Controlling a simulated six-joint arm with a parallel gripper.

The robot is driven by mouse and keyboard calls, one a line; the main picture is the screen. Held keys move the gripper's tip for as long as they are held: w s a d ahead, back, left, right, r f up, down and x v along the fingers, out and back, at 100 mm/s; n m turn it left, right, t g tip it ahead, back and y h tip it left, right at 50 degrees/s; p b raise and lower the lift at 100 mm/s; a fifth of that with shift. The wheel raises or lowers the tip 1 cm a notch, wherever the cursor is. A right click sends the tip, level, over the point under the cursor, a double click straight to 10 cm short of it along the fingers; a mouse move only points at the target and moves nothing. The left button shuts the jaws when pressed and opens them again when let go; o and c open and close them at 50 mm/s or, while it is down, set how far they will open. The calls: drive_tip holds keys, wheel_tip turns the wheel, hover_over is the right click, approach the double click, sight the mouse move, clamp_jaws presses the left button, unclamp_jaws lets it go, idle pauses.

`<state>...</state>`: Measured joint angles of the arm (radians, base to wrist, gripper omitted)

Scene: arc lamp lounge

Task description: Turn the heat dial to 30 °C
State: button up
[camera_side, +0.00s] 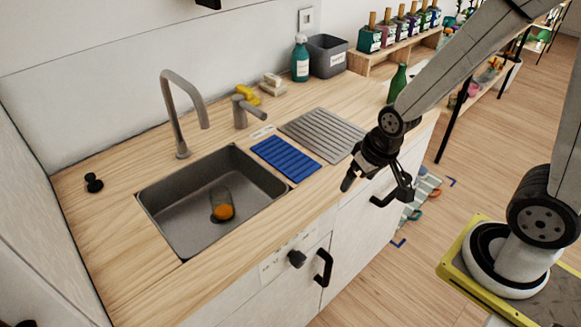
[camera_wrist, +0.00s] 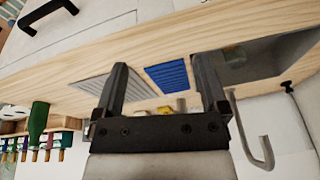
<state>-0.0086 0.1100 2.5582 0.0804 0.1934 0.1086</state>
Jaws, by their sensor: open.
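The heat dial (camera_side: 297,258) is a small black knob on a pale marked panel on the front of the counter, below the sink. Its markings are too small to read, so I cannot tell its setting. It does not show in the wrist view. My gripper (camera_side: 376,186) is open and empty in front of the counter edge, above and to the right of the dial and apart from it. In the wrist view my gripper (camera_wrist: 160,75) has its two fingers spread, with the counter top beyond them.
A black door handle (camera_side: 324,267) is just right of the dial; another handle (camera_side: 384,199) is below my gripper. The counter holds a sink (camera_side: 170,225), blue mat (camera_side: 286,158), grey drainer (camera_side: 322,134) and green bottle (camera_side: 397,83). The space before the dial looks clear.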

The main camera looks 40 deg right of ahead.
wheel_tip(320, 180, down, 10)
drive_tip(key=w+d+m+t+h, duration=0.1)
drive_tip(key=d+m+t+h, duration=0.1)
drive_tip(key=m, duration=0.6)
drive_tip(key=n+t, duration=0.9)
drive_tip(key=n, duration=0.4)
approach(302, 262)
drive_tip(key=x, duration=0.3)
drive_tip(key=shift+r, duration=0.1)
drive_tip(key=shift+w+d, duration=0.1)
drive_tip(key=shift+w, duration=0.1)
drive_tip(key=shift+f+x, duration=0.15)
drive_tip(key=shift+x, duration=1.75)
drive_tip(key=shift+f+x, duration=0.1)
drive_tip(key=shift+x, duration=1.8)
drive_tip(key=shift+s, duration=0.1)
clamp_jaws()
